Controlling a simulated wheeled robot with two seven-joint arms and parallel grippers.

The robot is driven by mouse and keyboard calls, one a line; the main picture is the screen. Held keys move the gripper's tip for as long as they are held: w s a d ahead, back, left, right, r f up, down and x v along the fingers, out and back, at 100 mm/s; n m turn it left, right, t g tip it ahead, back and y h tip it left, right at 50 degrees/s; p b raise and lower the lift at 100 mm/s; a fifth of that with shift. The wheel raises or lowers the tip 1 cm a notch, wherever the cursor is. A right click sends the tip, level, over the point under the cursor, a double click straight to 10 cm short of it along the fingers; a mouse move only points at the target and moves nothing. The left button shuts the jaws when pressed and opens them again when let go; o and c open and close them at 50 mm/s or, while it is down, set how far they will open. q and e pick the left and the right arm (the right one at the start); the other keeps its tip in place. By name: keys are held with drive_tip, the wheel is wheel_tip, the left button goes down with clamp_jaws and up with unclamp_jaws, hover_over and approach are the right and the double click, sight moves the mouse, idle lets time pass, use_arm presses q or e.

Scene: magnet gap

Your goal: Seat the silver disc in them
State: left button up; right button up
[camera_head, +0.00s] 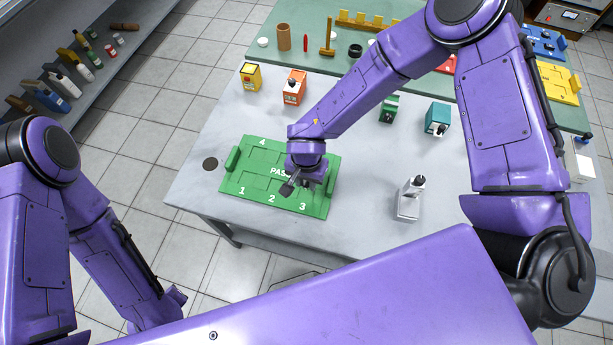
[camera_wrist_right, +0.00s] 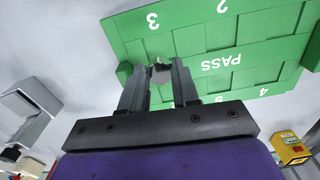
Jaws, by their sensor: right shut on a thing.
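My right gripper (camera_head: 300,188) is over the right part of a green tray (camera_head: 233,183) marked PASS with numbered spaces. In the right wrist view the right gripper (camera_wrist_right: 158,70) is shut on a small silver-grey piece (camera_wrist_right: 160,73), which looks like the silver disc; its shape is mostly hidden by the fingers. The green tray (camera_wrist_right: 215,50) lies just beyond the fingertips there; I cannot tell whether the piece touches it. My left arm shows at the lower left, but its gripper is out of sight.
A silver-grey device (camera_head: 410,197) stands right of the tray. A dark round disc (camera_head: 210,164) lies to its left. Yellow (camera_head: 251,76), orange (camera_head: 294,87), green (camera_head: 389,108) and teal (camera_head: 437,119) blocks stand farther back. The grey table (camera_head: 350,245) is clear in front.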

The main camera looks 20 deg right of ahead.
sight(306, 194)
drive_tip(key=shift+s+a+r+p, duration=0.1)
drive_tip(key=shift+r+p, duration=0.15)
drive_tip(key=shift+p, duration=0.3)
wheel_tip(306, 194, down, 3)
drive_tip(key=shift+f+b, duration=0.1)
drive_tip(key=shift+b, duration=0.95)
drive_tip(key=shift+f+b, duration=0.8)
drive_tip(key=shift+f, duration=0.6)
drive_tip(key=shift+f, duration=0.1)
drive_tip(key=o, duration=1.1)
drive_tip(key=shift+c, duration=0.2)
drive_tip(key=c, duration=0.5)
